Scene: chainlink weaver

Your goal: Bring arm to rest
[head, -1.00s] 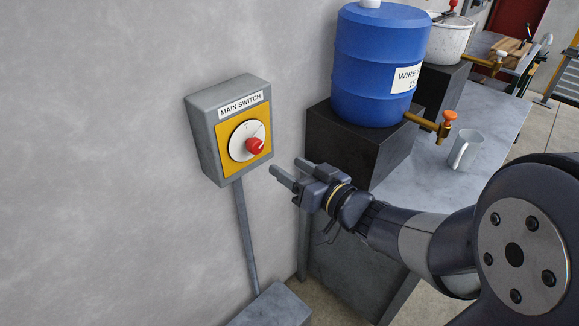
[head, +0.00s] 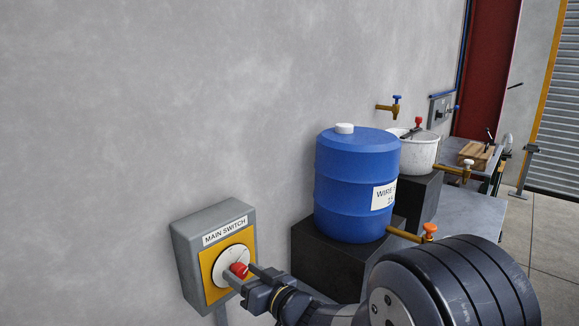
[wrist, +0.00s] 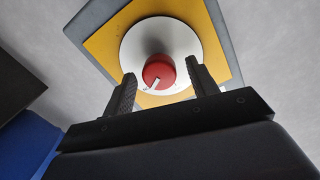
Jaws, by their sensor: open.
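The main switch (head: 212,252) is a grey wall box with a yellow plate, a white dial and a red knob (head: 238,269). It stands low in the head view, left of centre. My gripper (head: 243,274) is open and points at the dial, its fingers overlapping the knob's edge in the picture. In the wrist view the red knob (wrist: 158,71) shows between the two spread fingertips of my gripper (wrist: 161,72). Whether a finger touches the knob, I cannot tell. A white mark shows on the knob. My arm comes in from the lower right.
A blue drum (head: 340,190) with an orange-handled tap stands on a black block (head: 312,262) right of the switch. Behind are a white pot (head: 418,152), a wall tap (head: 388,106) and a grey bench (head: 470,222). Bare wall lies left and above.

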